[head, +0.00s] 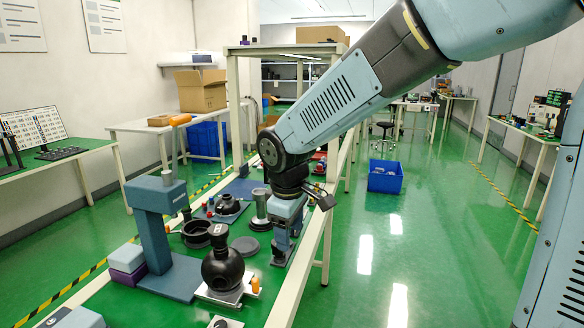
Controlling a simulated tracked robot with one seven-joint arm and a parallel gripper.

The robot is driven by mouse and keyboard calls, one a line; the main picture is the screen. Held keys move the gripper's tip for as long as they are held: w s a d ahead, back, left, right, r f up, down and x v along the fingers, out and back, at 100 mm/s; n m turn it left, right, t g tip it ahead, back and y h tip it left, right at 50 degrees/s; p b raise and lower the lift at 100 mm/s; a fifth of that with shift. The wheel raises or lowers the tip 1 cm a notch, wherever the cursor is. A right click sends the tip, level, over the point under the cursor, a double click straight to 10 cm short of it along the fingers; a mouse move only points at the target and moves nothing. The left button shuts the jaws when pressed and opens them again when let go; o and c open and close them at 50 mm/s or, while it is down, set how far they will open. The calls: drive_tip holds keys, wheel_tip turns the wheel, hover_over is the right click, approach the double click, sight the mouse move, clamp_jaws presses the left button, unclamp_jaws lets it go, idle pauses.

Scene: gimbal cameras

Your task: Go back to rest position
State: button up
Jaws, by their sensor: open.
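My arm reaches in from the upper right, and my gripper (281,255) points down over the right side of the green-topped workbench (262,300). The jaws are open, and I see nothing held between them. The fingertips are small and partly hidden by the gripper body, so I cannot tell whether they touch the bench. A round black camera-like part (222,268) stands on a white plate to the left and nearer. A dark disc (245,245) and a metal cylinder (261,207) are close to the gripper's left.
A blue-grey stand (154,230) rises at the bench's left, beside stacked grey and purple blocks (126,262). A pale bench frame (233,110) stands behind. A blue bin (385,177) sits on the open green floor to the right. Side tables line both walls.

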drive_tip(key=s+d+r+m+t, duration=0.1)
drive_tip(key=s+d+r+m, duration=0.2)
drive_tip(key=d, duration=0.5)
drive_tip(key=s+d+r+m+t, duration=0.1)
drive_tip(key=s+d+r+m, duration=0.2)
drive_tip(key=s+d+m, duration=0.2)
drive_tip(key=s+d+r+m+t, duration=0.1)
drive_tip(key=s+d+r+m, duration=0.2)
drive_tip(key=d, duration=0.8)
drive_tip(key=s+m, duration=0.2)
drive_tip(key=shift+s+r, duration=0.3)
drive_tip(key=shift+r, duration=0.05)
drive_tip(key=shift+d, duration=0.1)
drive_tip(key=shift+c, duration=0.2)
